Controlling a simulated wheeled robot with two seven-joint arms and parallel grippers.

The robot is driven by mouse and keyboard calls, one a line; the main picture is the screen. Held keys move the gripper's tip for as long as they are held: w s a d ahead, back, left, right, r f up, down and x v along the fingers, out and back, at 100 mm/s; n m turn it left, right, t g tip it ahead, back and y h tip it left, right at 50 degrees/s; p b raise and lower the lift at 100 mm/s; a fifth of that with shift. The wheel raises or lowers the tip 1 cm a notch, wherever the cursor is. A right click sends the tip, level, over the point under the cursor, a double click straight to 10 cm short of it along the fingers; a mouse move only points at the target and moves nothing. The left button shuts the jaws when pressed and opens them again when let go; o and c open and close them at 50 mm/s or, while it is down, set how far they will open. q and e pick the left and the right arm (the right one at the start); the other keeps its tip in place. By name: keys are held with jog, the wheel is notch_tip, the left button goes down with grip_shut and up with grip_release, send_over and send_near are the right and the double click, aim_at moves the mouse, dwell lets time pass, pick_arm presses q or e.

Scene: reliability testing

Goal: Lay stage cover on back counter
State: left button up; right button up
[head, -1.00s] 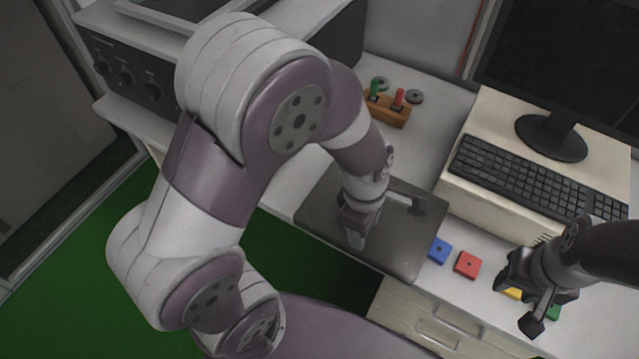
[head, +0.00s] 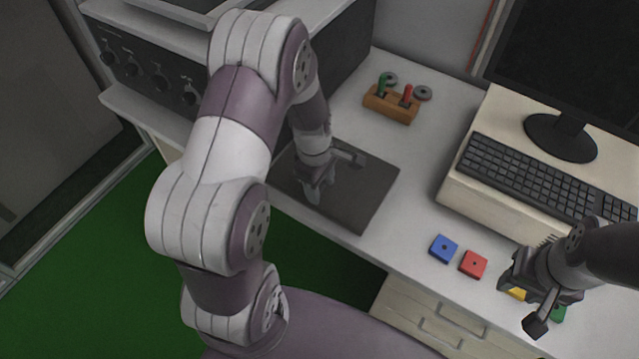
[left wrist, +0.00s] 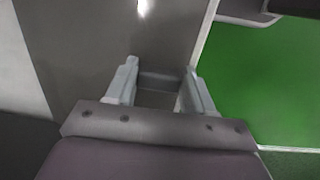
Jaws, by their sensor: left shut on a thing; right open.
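The stage cover (head: 365,190) is a flat dark grey plate above the counter's left part, beside the black equipment box. My left gripper (head: 316,190) is over its left part and shut on it; the plate also fills much of the left wrist view (left wrist: 90,45). There, a small grey block shows between the fingers (left wrist: 160,90). My arm hides the plate's left end. I cannot tell whether the plate touches the counter (head: 415,165). My right gripper (head: 535,295) is open at the lower right, near the coloured blocks.
The black box with knobs (head: 150,70) stands at the back left. A wooden holder (head: 390,105) with green and red pegs is behind the cover. Blue (head: 443,249) and red (head: 473,264) blocks lie near the front edge. A keyboard (head: 540,175) and monitor stand on a raised box.

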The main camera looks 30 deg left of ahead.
pick_arm(q)
jog(key=shift+w+a+f, duration=0.15)
jog(key=shift+a+f, duration=0.05)
jog(key=shift+f, duration=0.05)
jog(key=o, duration=1.4)
jog(key=shift+f, duration=0.1)
